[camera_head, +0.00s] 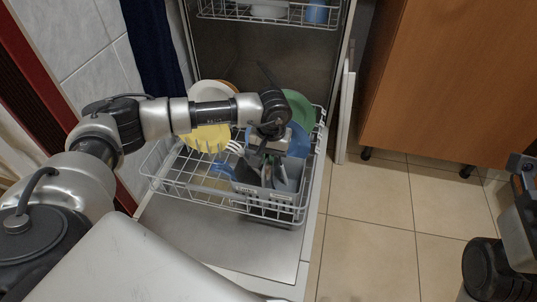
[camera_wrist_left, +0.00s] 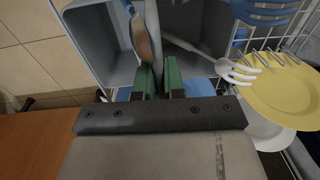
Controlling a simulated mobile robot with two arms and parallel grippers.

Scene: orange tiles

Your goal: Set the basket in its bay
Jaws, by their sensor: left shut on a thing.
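The basket is a grey cutlery basket (camera_head: 287,198) with compartments, at the front right of the dishwasher's lower rack (camera_head: 180,186). My left gripper (camera_head: 268,160) comes down over it and hides part of it. In the left wrist view, the green fingers (camera_wrist_left: 159,80) are shut on a thin upright part at the edge of the basket (camera_wrist_left: 90,42). Cutlery stands in the basket, including a spoon and a white fork. I cannot tell whether the basket rests on the rack or hangs just above it. Part of my right gripper (camera_head: 519,168) shows at the right edge, its fingertips unclear.
Yellow plates (camera_head: 207,136), a green plate (camera_head: 300,110) and blue dishes stand in the rack behind the basket. The upper rack (camera_head: 275,14) is above. A wooden cabinet (camera_head: 440,75) stands to the right; the tiled floor (camera_head: 370,240) before it is clear.

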